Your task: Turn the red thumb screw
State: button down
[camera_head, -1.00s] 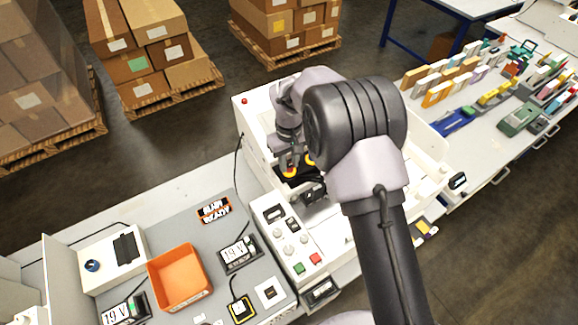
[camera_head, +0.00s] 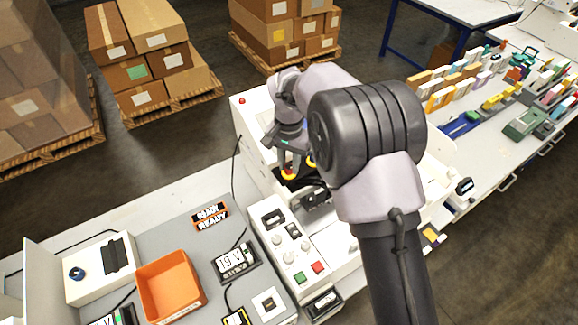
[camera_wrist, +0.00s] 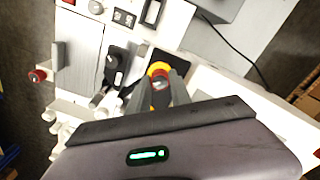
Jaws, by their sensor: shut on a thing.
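The red thumb screw (camera_wrist: 159,69), red with yellow around it, shows in the wrist view between the tips of my gripper (camera_wrist: 160,84). My gripper is shut on it, and the fingers partly cover it. In the head view my gripper (camera_head: 293,164) points down into the white plotter (camera_head: 254,116), with red and yellow showing at the fingertips. My arm hides much of the plotter there.
A control panel (camera_head: 291,246) with knobs and green and red buttons stands in front of the plotter. An orange bin (camera_head: 170,287) is at the lower left. A red knob (camera_wrist: 37,75) shows at the wrist view's left. Stacked boxes (camera_head: 150,55) stand behind.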

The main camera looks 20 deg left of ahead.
aim_at(290, 167)
jog(key=shift+m+b, duration=0.4)
jog(key=shift+m, duration=0.6)
jog(key=c, duration=1.2)
grip_release()
jog(key=shift+o, duration=0.2)
jog(key=shift+r, duration=0.1)
notch_tip(290, 167, up, 17)
jog(key=p, duration=0.3)
jog(key=shift+r, duration=0.15)
jog(key=shift+d, duration=0.1)
